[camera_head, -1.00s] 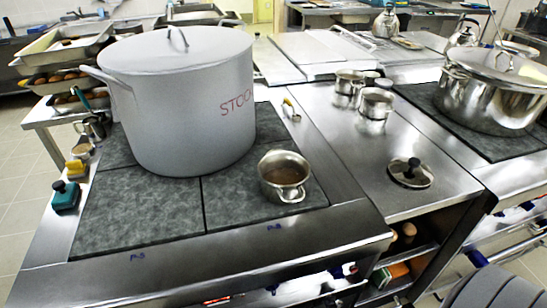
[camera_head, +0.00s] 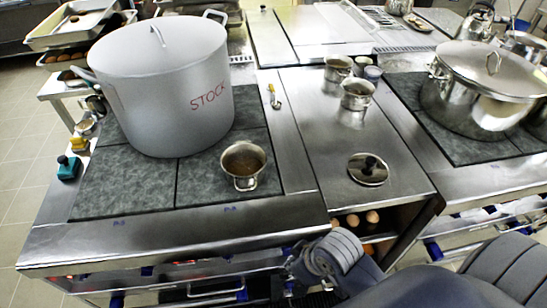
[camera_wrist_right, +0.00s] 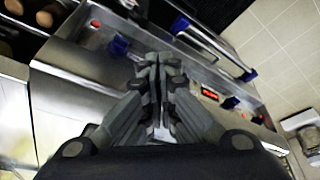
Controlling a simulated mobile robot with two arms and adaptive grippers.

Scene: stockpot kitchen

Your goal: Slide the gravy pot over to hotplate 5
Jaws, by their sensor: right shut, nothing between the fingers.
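A small steel pot with brown liquid (camera_head: 244,165), which looks like the gravy pot, stands upright on the front right plate of the left cooktop (camera_head: 215,191). The big grey pot marked STOCK (camera_head: 165,95) stands just behind and left of it. Blue marks on the cooktop's front edge are too small to read, so I cannot tell which plate is hotplate 5. My right gripper (camera_head: 294,264) is low in front of the cooktop's front right corner, apart from the small pot. In the right wrist view its fingers (camera_wrist_right: 158,68) are together and empty. My left gripper is not in view.
Two small steel pots (camera_head: 357,94) (camera_head: 338,68) and a lid with a black knob (camera_head: 368,169) are on the middle counter. A large lidded pot (camera_head: 482,95) stands on the right cooktop. A rail and knobs (camera_wrist_right: 192,31) line the stove front. Eggs (camera_head: 353,220) sit on a shelf below.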

